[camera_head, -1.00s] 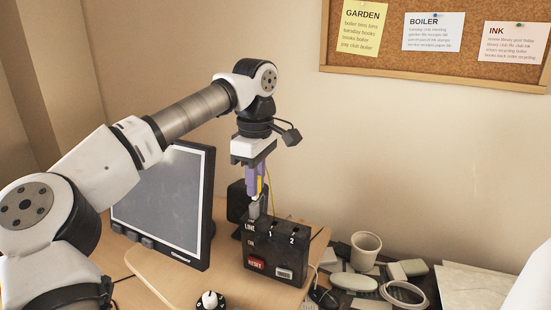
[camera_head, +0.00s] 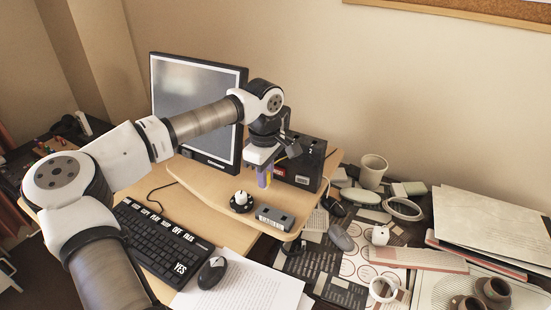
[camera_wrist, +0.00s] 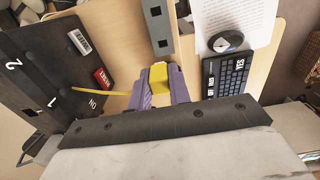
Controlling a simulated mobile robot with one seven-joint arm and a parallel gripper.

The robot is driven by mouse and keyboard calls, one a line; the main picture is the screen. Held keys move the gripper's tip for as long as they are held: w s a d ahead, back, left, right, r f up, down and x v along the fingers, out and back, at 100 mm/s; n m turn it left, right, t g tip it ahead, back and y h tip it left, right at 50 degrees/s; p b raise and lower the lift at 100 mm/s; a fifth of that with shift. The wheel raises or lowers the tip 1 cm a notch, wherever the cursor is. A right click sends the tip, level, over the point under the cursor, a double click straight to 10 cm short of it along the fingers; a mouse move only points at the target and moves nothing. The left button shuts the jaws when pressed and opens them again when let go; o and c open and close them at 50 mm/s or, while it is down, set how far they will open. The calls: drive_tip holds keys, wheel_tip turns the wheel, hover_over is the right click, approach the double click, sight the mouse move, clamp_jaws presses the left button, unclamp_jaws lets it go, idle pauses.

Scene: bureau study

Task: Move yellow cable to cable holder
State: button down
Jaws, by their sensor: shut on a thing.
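The yellow cable's plug (camera_wrist: 159,76) is held between the purple fingers of my gripper (camera_wrist: 160,84) in the wrist view. Its thin yellow lead runs left toward the black box. In the head view my gripper (camera_head: 264,179) points down over the desk, beside the black box (camera_head: 301,165) and above and behind the grey block. The grey block with square openings, seemingly the cable holder (camera_head: 274,217), lies near the front edge of the raised desk part. It also shows in the wrist view (camera_wrist: 158,35), just beyond the plug and apart from it.
The black box (camera_wrist: 58,60) bears labels 1, 2, ON and RESET. A white knob on a black base (camera_head: 242,200) stands left of the grey block. A monitor (camera_head: 197,110) stands behind my arm. A keyboard (camera_head: 160,238) is at left; clutter covers the right side.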

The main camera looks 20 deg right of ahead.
sight(275, 218)
drive_tip(key=shift+s+a+f, duration=0.2)
drive_tip(key=shift+s+f, duration=0.15)
drive_tip(key=shift+f, duration=0.25)
drive_tip(key=shift+f+b, duration=1.6)
drive_tip(key=shift+f, duration=1.15)
drive_tip(key=shift+f+b, duration=1.15)
drive_tip(key=shift+f, duration=0.15)
drive_tip(key=c, duration=1.2)
unclamp_jaws()
drive_tip(key=shift+r, duration=0.1)
